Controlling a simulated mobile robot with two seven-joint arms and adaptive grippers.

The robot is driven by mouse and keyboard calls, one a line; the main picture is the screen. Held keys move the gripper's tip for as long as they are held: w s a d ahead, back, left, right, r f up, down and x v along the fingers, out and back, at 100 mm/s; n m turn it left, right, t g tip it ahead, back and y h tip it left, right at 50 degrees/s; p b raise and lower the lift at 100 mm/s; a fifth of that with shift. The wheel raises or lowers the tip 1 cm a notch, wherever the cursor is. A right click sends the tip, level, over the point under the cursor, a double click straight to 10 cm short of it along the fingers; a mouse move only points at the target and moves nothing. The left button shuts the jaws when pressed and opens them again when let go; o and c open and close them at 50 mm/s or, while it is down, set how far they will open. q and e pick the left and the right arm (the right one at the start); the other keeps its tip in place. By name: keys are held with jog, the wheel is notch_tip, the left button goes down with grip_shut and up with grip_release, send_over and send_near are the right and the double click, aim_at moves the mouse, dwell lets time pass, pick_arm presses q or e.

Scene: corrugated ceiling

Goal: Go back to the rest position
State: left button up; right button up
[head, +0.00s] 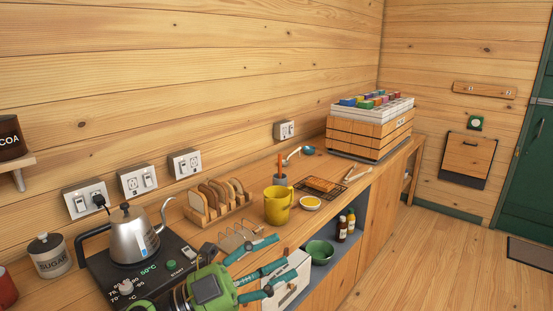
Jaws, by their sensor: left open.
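My left gripper (284,257) is green with teal fingers and comes in at the bottom of the head view. Its fingers are spread open with nothing held between them. It is over the front edge of the wooden counter (355,195), in front of a metal rack (238,236) and partly covering a white box-like thing (296,275). My right gripper is not in view.
A kettle (133,238) on a black base stands close left of the gripper. A toast rack (217,198), a yellow mug (278,206) and a wooden crate (368,135) stand farther back. An open shelf holds a green bowl (320,251).

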pick_arm(q)
jog(key=w+a+f+n+t+y, duration=0.35)
jog(key=a+n+t+y, duration=0.8)
jog(key=n, duration=0.55)
jog(key=s+a+f+n+g+y, duration=0.2)
jog(key=a+f+n+y, duration=0.25)
jog(key=f, duration=0.35)
jog(key=s+a+f+n+g+y, duration=0.1)
jog(key=a+f+n+g+y, duration=0.15)
jog(key=f+y, duration=0.35)
jog(key=s+f+n+g+h, duration=0.1)
jog(key=s+f+g, duration=0.4)
jog(key=s+f, duration=0.45)
jog(key=s+f+g+h, duration=0.1)
jog(key=s+f+g, duration=0.55)
jog(key=s, duration=0.55)
jog(key=s+f, duration=0.2)
jog(key=f, duration=1.1)
jog(key=s+f, duration=0.2)
jog(key=f, duration=1.1)
jog(key=s+a+f+g, duration=0.2)
jog(key=s+a+f, duration=0.1)
jog(key=s+f, duration=0.9)
jog(key=s, duration=0.2)
jog(key=shift+s+a, duration=0.15)
jog(key=shift+s, duration=0.15)
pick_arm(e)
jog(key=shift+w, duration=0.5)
